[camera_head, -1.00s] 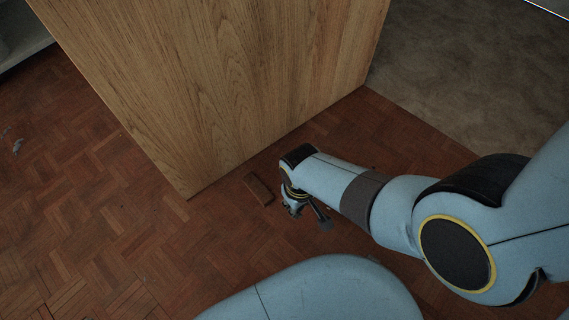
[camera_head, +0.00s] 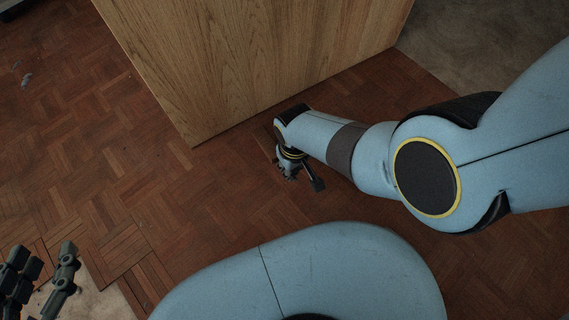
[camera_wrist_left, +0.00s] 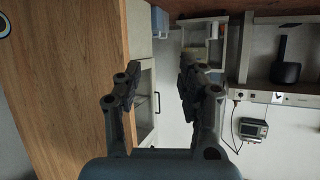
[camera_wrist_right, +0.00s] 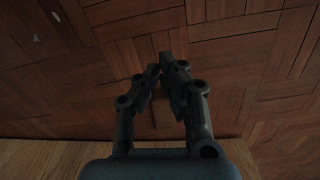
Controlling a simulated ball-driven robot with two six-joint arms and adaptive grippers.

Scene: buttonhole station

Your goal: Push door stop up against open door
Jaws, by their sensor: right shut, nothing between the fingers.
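The open wooden door (camera_head: 255,60) fills the upper middle of the head view. It shows at the left in the left wrist view (camera_wrist_left: 75,95), and a wood strip at the bottom of the right wrist view (camera_wrist_right: 35,158) looks like its lower part. My right gripper (camera_head: 289,174) is low over the floor near the door's bottom edge. Its fingers (camera_wrist_right: 161,66) are together and empty. My left gripper (camera_head: 43,258) is open and empty at the lower left, fingers apart (camera_wrist_left: 160,68).
A pale bare patch (camera_head: 95,305) with loose blocks lies lower left. Grey-brown carpet (camera_head: 465,45) is beyond the door. Shelves (camera_wrist_left: 270,60) and a small wall device (camera_wrist_left: 252,128) show in the left wrist view.

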